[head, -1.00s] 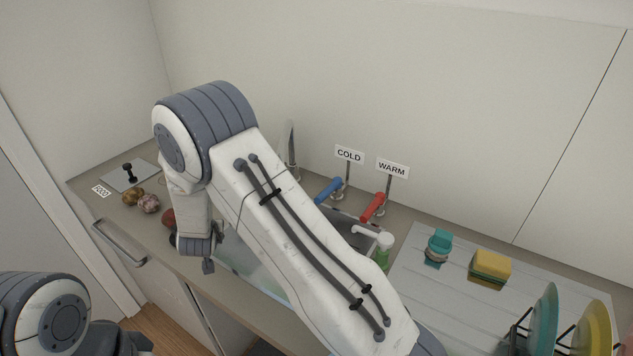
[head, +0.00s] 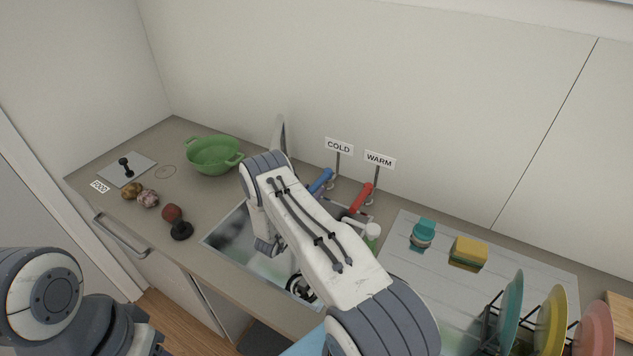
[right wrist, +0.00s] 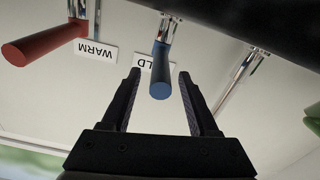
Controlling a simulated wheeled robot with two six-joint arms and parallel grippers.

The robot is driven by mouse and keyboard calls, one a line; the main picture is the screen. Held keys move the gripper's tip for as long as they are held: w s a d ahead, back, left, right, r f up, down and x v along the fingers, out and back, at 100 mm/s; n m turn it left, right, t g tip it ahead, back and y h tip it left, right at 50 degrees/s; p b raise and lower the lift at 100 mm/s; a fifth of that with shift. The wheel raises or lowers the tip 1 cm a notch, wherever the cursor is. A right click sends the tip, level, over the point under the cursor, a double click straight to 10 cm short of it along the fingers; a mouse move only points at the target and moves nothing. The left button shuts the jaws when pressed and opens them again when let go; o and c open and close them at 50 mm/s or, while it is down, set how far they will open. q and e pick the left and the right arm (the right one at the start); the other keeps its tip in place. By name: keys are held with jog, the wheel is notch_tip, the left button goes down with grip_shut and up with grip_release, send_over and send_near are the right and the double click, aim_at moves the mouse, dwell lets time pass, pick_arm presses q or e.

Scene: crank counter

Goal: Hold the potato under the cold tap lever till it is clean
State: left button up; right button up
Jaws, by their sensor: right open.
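The cold tap's blue lever (head: 320,181) stands behind the sink (head: 226,248), below the COLD sign (head: 339,147). My right gripper (right wrist: 160,73) is open and empty. In the right wrist view the blue lever (right wrist: 161,87) appears between its fingertips, with no contact visible. My right arm hides this gripper in the head view. A brown lump (head: 131,190) and a pinkish, mottled lump (head: 149,199) lie on the left counter, with a reddish one (head: 172,212) nearer the sink. I cannot tell which is the potato. My left arm is at lower left, its gripper not visible.
The red warm lever (head: 361,197) stands right of the blue one. A green colander (head: 213,155) sits behind the sink's left side. A black stopper-like object (head: 181,231) lies by the sink. A sponge (head: 468,251) and plates (head: 552,318) are at right.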

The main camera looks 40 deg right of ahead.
aim_at(317, 185)
jog(key=shift+p+x, duration=0.4)
jog(key=shift+x, duration=1.5)
jog(key=shift+a, duration=0.1)
grip_shut()
